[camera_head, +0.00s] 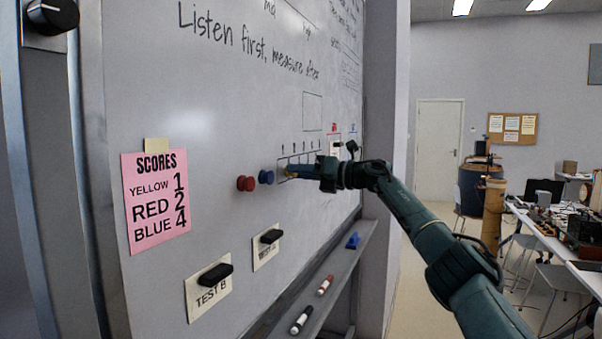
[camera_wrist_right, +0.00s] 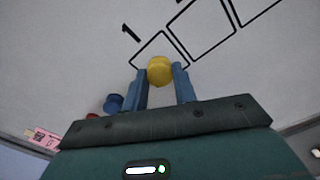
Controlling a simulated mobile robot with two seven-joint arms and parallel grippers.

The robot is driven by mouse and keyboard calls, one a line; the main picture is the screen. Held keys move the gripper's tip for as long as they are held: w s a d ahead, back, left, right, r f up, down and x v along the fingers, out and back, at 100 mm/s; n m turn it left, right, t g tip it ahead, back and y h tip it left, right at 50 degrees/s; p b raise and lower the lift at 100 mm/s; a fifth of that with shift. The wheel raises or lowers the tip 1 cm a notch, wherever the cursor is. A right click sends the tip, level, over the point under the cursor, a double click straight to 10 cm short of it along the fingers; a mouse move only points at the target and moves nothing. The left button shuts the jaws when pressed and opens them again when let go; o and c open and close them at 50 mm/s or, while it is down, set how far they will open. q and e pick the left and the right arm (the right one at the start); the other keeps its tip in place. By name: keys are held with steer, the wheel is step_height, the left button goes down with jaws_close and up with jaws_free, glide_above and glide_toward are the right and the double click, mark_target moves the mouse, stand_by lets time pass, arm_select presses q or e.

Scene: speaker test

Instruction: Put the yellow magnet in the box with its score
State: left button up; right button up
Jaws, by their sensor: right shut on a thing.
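My right gripper (camera_head: 297,171) is at the whiteboard with its blue fingers shut on the yellow magnet (camera_wrist_right: 160,70). In the right wrist view the magnet shows between the fingertips, over the lower part of the drawn box (camera_wrist_right: 147,52) beside the number 1 (camera_wrist_right: 131,33). I cannot tell whether the magnet touches the board. The pink score sheet (camera_head: 157,218) reads yellow 1, red 2, blue 4. The row of boxes (camera_head: 311,156) is partly hidden by the gripper in the head view. My left gripper is not in view.
A red magnet (camera_head: 245,183) and a blue magnet (camera_head: 266,177) sit on the board left of the gripper. Two labelled cards with black magnets (camera_head: 214,274) (camera_head: 271,236) are lower. The tray ledge (camera_head: 318,297) holds markers and a blue item (camera_head: 352,241).

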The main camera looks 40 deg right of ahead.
steer(key=shift+w+a, duration=0.3)
steer(key=shift+w, duration=0.25)
stand_by(0.4)
steer(key=o, duration=0.9)
steer(key=shift+o, duration=0.6)
steer(key=o, duration=0.3)
